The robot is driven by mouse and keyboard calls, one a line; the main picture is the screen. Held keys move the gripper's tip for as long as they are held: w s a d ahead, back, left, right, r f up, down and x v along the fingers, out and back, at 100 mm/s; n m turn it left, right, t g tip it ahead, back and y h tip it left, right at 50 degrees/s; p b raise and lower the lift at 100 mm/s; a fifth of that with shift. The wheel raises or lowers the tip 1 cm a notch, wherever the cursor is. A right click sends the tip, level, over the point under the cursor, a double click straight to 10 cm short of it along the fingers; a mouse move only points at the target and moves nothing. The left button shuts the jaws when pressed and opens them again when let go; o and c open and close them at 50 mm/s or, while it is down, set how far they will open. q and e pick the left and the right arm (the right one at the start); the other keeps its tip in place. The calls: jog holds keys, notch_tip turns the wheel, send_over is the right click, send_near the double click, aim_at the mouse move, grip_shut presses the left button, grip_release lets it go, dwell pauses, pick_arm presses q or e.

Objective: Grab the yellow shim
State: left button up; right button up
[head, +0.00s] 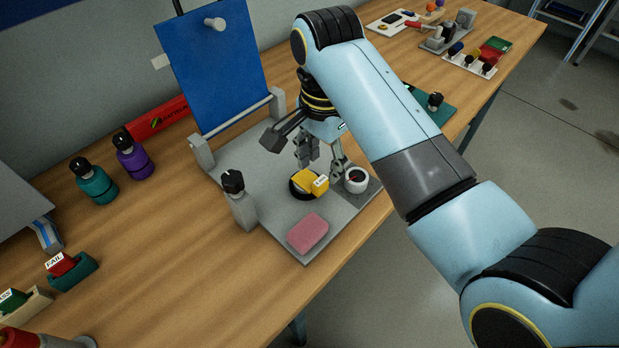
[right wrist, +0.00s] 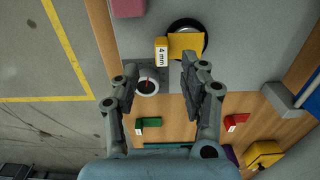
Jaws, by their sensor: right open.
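The yellow shim (head: 312,182) lies on a black round dish (head: 293,190) on the grey plate. In the right wrist view the shim (right wrist: 184,46) has a white end label reading "4 mm". My right gripper (head: 322,163) is open and empty, above and just behind the shim in the head view. In the right wrist view the shim is beyond the fingertips (right wrist: 158,82), nearer the right finger. Neither finger appears to touch it. My left gripper is not in view.
A pink block (head: 308,233) lies in front. A blue panel (head: 213,65) rises behind.

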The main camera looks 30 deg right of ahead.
aim_at(320, 181)
notch_tip(320, 181, down, 6)
jog(key=shift+w+d+f+p, duration=0.1)
jog(key=shift+w+p, duration=0.05)
jog(key=shift+p, duration=0.5)
jog(key=shift+c, duration=0.2)
grip_shut()
